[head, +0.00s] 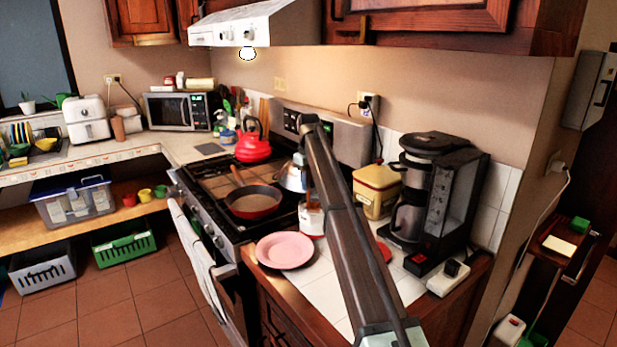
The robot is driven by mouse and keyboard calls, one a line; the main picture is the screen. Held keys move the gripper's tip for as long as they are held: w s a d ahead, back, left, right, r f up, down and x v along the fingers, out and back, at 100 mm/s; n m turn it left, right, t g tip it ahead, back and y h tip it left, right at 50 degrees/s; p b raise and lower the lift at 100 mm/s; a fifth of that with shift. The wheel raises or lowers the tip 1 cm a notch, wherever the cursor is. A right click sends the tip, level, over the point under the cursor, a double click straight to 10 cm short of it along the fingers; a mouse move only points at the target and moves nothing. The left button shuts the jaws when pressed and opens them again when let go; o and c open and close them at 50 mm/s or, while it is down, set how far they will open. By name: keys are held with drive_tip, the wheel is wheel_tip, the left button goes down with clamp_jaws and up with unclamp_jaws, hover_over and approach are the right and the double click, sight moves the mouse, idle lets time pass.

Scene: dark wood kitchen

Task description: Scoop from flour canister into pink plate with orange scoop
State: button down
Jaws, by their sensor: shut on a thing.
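The pink plate (284,251) lies on the front left corner of the white tiled counter and looks empty. A white canister with a reddish band (311,222), which looks like the flour canister, stands just behind and right of the plate. My dark arm crosses in front of it and hides its right side. My gripper (305,196) shows only in small part behind my arm, right above the canister. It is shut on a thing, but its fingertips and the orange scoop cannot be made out. The canister's contents are hidden.
A red pan (252,201) and red kettle (253,143) sit on the stove (207,222) to the left. A yellowish tin (376,192) and black coffee maker (433,200) stand to the right. A small red-orange disc (384,251) lies beside my arm.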

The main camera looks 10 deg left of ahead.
sight(311, 196)
wheel_tip(311, 196, down, 2)
drive_tip(key=shift+s+d+f, duration=0.15)
drive_tip(key=shift+f, duration=0.4)
drive_tip(key=shift+s+d+f, duration=0.1)
drive_tip(key=shift+d+f, duration=0.05)
drive_tip(key=shift+f, duration=0.45)
drive_tip(key=shift+s+d+f, duration=0.15)
drive_tip(key=shift+f, duration=0.4)
drive_tip(key=shift+s+d, duration=0.4)
drive_tip(key=shift+d, duration=0.05)
drive_tip(key=shift+w+a+r, duration=0.1)
drive_tip(key=shift+w+r, duration=0.05)
drive_tip(key=shift+r, duration=0.25)
wheel_tip(311, 196, up, 16)
drive_tip(key=shift+w+a+f, duration=0.25)
drive_tip(key=shift+w+a, duration=0.05)
drive_tip(key=shift+a, duration=0.1)
